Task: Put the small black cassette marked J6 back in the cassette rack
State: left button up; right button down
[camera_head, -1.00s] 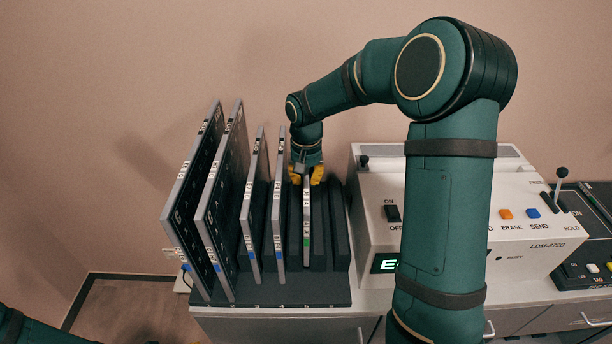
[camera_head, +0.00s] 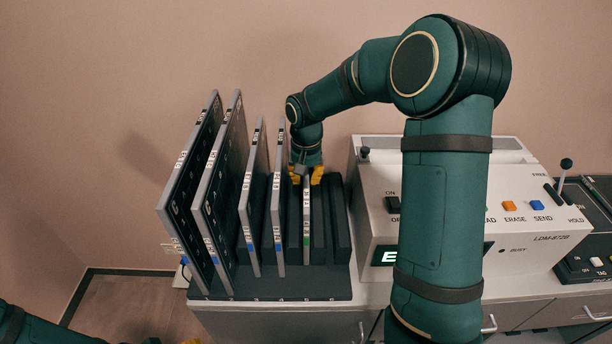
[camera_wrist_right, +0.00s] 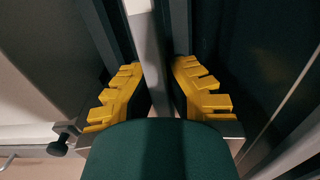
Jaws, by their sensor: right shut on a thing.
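The small black cassette (camera_head: 307,222) shows as a narrow grey edge with a green mark in the head view; its lettering is too small to read surely. It stands upright in the right half of the cassette rack (camera_head: 270,289), between dark dividers. My right gripper (camera_head: 306,177) is shut on its upper end, with yellow fingers either side. In the right wrist view the grey edge of the cassette (camera_wrist_right: 150,62) runs between the fingers. Whether it is fully seated is hidden. My left gripper (camera_head: 190,342) barely shows at the bottom edge; its fingers are cut off.
Two large cassettes (camera_head: 223,200) and two medium ones (camera_head: 254,200) stand left of the held one. Rack slots to its right look empty. A white reader machine (camera_head: 520,245) stands close right of the rack, partly behind my right arm. A wall rises behind.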

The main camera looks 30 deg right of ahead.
jog(key=c, duration=1.1)
grip_release()
jog(key=shift+o, duration=0.2)
jog(key=shift+f, duration=0.1)
notch_tip(320, 180, up, 12)
jog(key=shift+r, duration=0.1)
notch_tip(320, 180, up, 6)
jog(key=p, duration=0.5)
jog(key=shift+p, duration=0.35)
